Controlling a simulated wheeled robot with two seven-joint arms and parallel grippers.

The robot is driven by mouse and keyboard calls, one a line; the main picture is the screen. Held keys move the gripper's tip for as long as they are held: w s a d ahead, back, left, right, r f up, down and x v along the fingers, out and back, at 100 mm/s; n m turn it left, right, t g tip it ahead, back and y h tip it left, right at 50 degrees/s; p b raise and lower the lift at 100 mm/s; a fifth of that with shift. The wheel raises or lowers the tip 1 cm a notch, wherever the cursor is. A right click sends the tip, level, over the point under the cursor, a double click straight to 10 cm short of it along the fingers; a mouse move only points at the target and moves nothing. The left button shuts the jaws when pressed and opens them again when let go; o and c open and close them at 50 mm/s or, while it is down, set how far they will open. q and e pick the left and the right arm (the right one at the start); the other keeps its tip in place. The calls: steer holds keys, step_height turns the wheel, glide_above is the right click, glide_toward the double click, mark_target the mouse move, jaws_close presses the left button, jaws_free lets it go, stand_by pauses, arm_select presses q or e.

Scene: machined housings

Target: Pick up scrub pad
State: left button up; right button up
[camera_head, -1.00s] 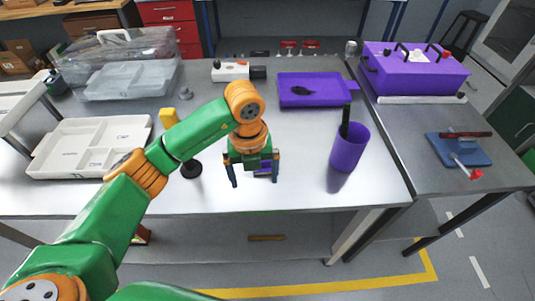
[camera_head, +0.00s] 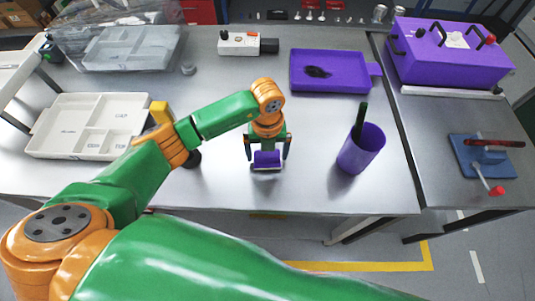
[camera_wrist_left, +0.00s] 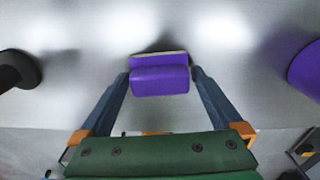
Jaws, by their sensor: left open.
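The scrub pad (camera_head: 267,159) is a small purple block with a paler edge, lying on the metal table near its front edge. It also shows in the left wrist view (camera_wrist_left: 160,78), between the tips of my left gripper. My left gripper (camera_head: 267,152) is open, with one finger on each side of the pad. In the wrist view (camera_wrist_left: 160,82) a narrow gap seems to show beside the pad; whether a finger touches it I cannot tell. My right gripper is not in view.
A purple cup (camera_head: 361,150) with a dark handle in it stands to the right. A purple tray (camera_head: 365,85) lies behind, and a white compartment tray (camera_head: 50,148) lies left. A dark round-based object (camera_wrist_left: 18,70) stands left of the pad.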

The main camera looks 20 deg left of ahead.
arm_select(q)
steer(key=shift+s+r, duration=0.1)
steer(key=c, duration=1)
steer(key=shift+r, duration=0.1)
steer(key=shift+r+b, duration=0.3)
steer(key=shift+b, duration=0.1)
steer(key=shift+w+r+b, duration=0.2)
steer(key=shift+r+b, duration=0.35)
steer(key=shift+r, duration=0.2)
steer(key=d+r+b, duration=0.1)
steer(key=d+r, duration=0.2)
steer(key=d, duration=0.1)
steer(key=d+r+b, duration=0.1)
steer(key=d+r, duration=0.3)
steer(key=d, duration=0.1)
steer(key=d+r+b, duration=0.1)
steer(key=d+r, duration=0.2)
steer(key=d, duration=0.2)
steer(key=shift+w+r+b, duration=0.1)
steer(key=shift+r+b, duration=0.25)
